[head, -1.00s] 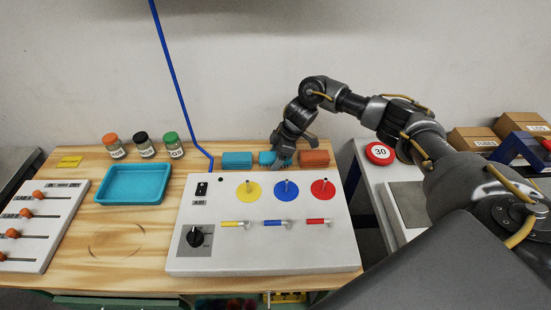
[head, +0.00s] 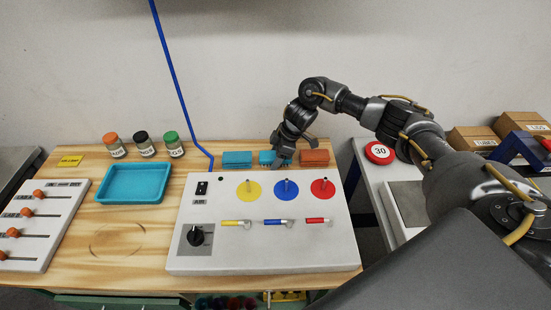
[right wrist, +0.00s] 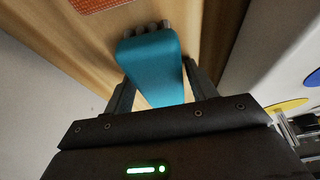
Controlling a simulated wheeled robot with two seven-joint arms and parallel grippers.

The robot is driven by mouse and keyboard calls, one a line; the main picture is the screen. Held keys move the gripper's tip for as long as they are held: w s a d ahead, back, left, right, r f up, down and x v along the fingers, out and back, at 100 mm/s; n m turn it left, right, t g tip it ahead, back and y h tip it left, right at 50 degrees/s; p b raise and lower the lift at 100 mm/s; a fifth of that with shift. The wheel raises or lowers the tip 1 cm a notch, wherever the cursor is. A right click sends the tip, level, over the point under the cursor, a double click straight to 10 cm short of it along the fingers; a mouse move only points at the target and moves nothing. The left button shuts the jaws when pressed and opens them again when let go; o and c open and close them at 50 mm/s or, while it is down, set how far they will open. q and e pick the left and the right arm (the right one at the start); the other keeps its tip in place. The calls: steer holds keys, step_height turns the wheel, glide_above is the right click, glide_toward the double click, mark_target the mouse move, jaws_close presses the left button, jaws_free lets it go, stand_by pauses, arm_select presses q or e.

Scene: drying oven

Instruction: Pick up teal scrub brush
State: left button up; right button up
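The teal scrub brush (head: 266,157) sits at the back of the wooden table, behind the grey panel, partly hidden by my right gripper (head: 281,161). In the right wrist view the brush (right wrist: 153,62) shows its smooth teal body and grey bristles at the far end. The fingers of my right gripper (right wrist: 158,80) stand on both sides of the brush, with their tips against its sides. The brush appears to rest at table level. My left gripper is not in view.
Another teal block (head: 237,158) lies left of the brush and an orange-red block (head: 315,157) lies close on its right. The grey panel (head: 270,250) with coloured discs and pegs stands in front. A teal tray (head: 133,201) and several jars are further left.

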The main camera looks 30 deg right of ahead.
steer(key=c, duration=0.7)
steer(key=shift+r, duration=0.1)
steer(key=shift+r, duration=0.35)
step_height(320, 180, up, 10)
steer(key=shift+f+b, duration=0.15)
steer(key=shift+b, duration=0.6)
